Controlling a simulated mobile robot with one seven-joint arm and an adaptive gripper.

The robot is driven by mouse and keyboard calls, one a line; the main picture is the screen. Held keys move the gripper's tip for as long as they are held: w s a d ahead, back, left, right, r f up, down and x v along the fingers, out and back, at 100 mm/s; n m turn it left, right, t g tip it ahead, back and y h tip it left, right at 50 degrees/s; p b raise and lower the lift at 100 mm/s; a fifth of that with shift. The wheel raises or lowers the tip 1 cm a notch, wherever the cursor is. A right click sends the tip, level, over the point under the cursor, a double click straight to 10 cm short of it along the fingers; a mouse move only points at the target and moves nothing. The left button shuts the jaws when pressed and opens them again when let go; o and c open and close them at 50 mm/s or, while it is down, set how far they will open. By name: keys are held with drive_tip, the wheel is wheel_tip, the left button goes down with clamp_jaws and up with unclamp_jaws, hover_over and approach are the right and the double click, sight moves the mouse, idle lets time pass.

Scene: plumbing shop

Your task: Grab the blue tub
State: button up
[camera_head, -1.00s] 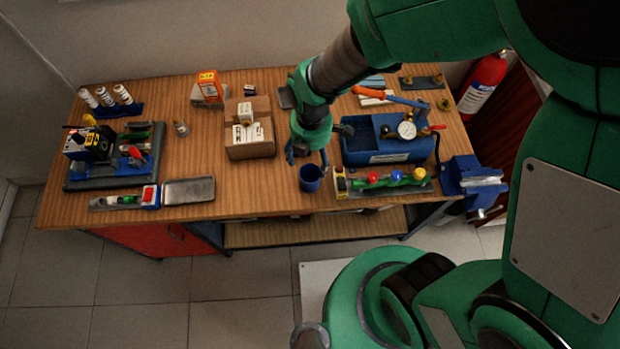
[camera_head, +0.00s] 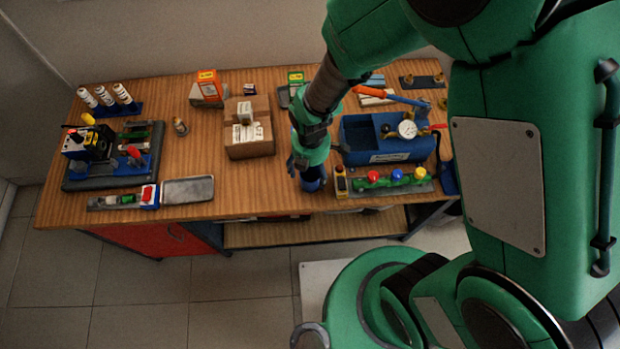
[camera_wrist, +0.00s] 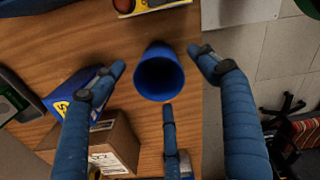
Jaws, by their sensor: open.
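The blue tub (camera_head: 312,182) is a small round open-topped cup near the front edge of the wooden bench. In the head view my gripper (camera_head: 306,166) is just above it and hides part of it. In the wrist view the tub (camera_wrist: 159,74) shows its dark empty inside. The blue fingers of my gripper (camera_wrist: 160,85) are spread, one at the left, one at the right and one below the tub. They appear apart from it, with nothing held.
A blue tank with a gauge (camera_head: 385,140) and a row of valves with coloured knobs (camera_head: 390,181) stand right of the tub. Cardboard boxes (camera_head: 249,137) stand behind to the left. A grey tray (camera_head: 188,190) lies further left. The bench between tray and tub is clear.

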drive_tip(key=shift+f, duration=0.1)
hover_over(310, 177)
drive_tip(key=s, duration=0.3)
drive_tip(key=shift+w+a+f, duration=0.1)
drive_tip(key=shift+w+f, duration=0.05)
drive_tip(key=shift+f, duration=1.15)
drive_tip(key=shift+w+f, duration=0.1)
drive_tip(key=shift+f, duration=1.15)
drive_tip(key=shift+c, duration=0.5)
drive_tip(key=c, duration=1)
